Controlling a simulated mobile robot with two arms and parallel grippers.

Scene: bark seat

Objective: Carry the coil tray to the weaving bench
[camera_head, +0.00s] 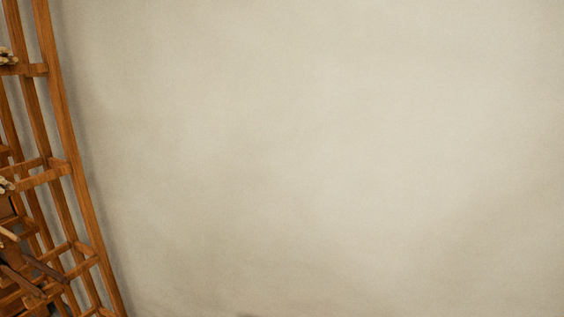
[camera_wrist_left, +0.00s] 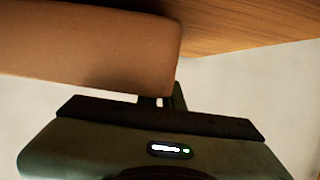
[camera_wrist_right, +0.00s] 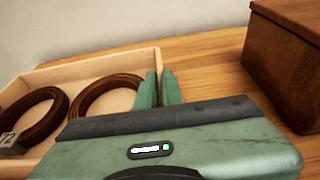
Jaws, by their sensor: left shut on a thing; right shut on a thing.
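The coil tray (camera_wrist_right: 110,63) is a shallow, pale wooden tray in the right wrist view. It holds dark brown ring-shaped coils (camera_wrist_right: 105,88), and a small tag (camera_wrist_right: 10,143) reading 72 is at the left. My right gripper (camera_wrist_right: 160,85) is shut on the tray's right wall. In the left wrist view my left gripper (camera_wrist_left: 165,102) is shut at the edge of a smooth tan panel (camera_wrist_left: 90,45), which looks like the tray's side. Its fingertips are mostly hidden. The head view shows neither gripper nor the tray.
A wooden surface (camera_wrist_right: 200,55) lies under and beside the tray, with a dark brown box (camera_wrist_right: 285,60) close to the right of my right gripper. In the head view a wooden rack (camera_head: 62,120) stands at the left against a bare, pale wall (camera_head: 330,150).

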